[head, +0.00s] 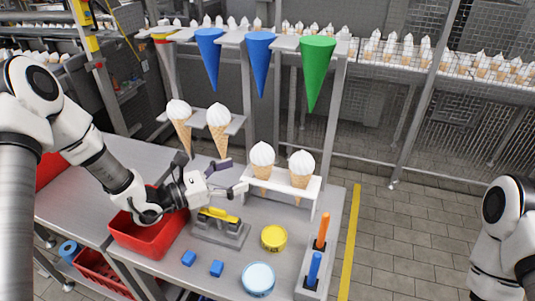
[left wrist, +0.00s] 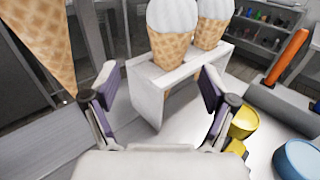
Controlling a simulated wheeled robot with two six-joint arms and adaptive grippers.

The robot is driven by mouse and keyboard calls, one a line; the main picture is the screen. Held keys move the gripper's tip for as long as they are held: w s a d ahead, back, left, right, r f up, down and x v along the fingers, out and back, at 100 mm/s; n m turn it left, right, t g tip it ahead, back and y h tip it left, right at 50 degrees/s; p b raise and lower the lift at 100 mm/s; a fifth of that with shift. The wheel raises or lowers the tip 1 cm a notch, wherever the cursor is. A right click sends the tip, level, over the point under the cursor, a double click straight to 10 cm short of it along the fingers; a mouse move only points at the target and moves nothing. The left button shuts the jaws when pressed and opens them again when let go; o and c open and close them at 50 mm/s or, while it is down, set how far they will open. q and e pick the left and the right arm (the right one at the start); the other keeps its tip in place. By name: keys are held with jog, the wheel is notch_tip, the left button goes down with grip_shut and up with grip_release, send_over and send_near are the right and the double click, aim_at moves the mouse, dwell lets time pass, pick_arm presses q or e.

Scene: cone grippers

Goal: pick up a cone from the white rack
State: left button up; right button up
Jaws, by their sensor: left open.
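The white rack (head: 285,182) stands on the grey table and holds two waffle cones with white swirls, upright. The left cone (head: 262,160) is nearer my gripper; the right cone (head: 301,168) is beyond it. My left gripper (head: 230,178) is open and empty, just left of the rack. In the left wrist view the open fingers (left wrist: 158,88) spread on either side of the rack's near end (left wrist: 158,98). The near cone (left wrist: 171,45) and far cone (left wrist: 213,30) rise above them, their tops cut off. My right gripper is out of view.
A second rack (head: 236,125) behind holds two more cones close to my left arm. Blue and green cones (head: 317,75) hang above. A red bin (head: 150,240), grey fixture (head: 222,235), yellow can (head: 273,238), blue-topped can (head: 258,280) and blue blocks (head: 217,268) occupy the table.

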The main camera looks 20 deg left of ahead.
aim_at(264, 166)
pick_arm(q)
jog(key=shift+w+d+r, duration=0.2)
jog(key=shift+w+d, duration=0.2)
jog(key=shift+d, duration=0.35)
jog(key=x, duration=0.1)
jog(key=p+x, duration=0.1)
jog(key=x, duration=0.1)
jog(key=p+x, duration=0.1)
jog(key=x, duration=0.1)
jog(key=shift+s+d+r, duration=0.15)
jog(key=shift+s+d, duration=0.05)
jog(key=shift+d, duration=0.1)
jog(key=shift+w+d, duration=0.2)
jog(key=shift+d, duration=0.05)
jog(key=shift+a, duration=0.15)
jog(key=c, duration=1)
